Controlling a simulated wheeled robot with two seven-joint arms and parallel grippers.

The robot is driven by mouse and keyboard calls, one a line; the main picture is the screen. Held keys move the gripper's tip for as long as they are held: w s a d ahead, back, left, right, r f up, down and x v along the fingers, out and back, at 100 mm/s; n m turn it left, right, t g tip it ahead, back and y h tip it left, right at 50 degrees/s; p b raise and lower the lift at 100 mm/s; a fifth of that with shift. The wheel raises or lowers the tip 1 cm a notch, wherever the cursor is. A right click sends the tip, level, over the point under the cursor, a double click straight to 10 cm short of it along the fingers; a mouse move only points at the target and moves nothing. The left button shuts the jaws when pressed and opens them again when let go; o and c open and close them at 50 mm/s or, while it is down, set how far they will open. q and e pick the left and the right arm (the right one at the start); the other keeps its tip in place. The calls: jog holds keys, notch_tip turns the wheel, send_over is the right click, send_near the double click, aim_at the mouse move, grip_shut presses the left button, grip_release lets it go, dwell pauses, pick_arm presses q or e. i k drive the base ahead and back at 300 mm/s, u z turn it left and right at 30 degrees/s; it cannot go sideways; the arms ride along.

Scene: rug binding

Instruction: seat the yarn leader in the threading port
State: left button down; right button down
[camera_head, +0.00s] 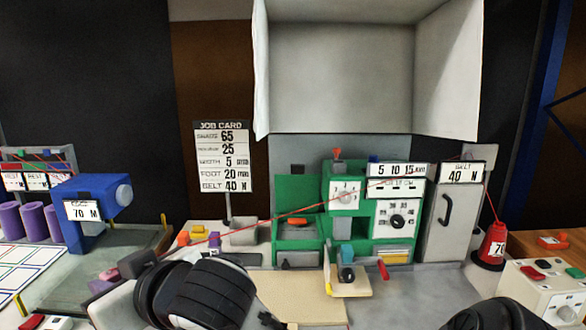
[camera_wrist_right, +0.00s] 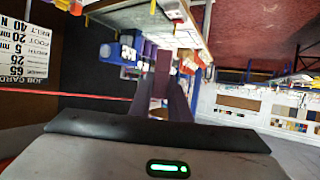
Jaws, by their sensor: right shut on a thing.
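My right gripper (camera_head: 112,277) is at the lower left of the head view, left of the green machine. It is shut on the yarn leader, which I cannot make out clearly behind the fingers. A red cone (camera_head: 492,243) feeds the yarn at the right. The green machine (camera_head: 300,185) is well apart from the gripper. I cannot pick out the threading port for sure. My left gripper is not in view.
A job card (camera_head: 222,155) stands behind the small orange and yellow blocks (camera_head: 198,230). A cream board (camera_head: 300,297) lies before the machine. A white button box (camera_head: 545,290) is at right.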

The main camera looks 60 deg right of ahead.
aim_at(339, 171)
jog(key=z, duration=0.6)
jog(key=i, duration=0.8)
jog(key=z, duration=0.9)
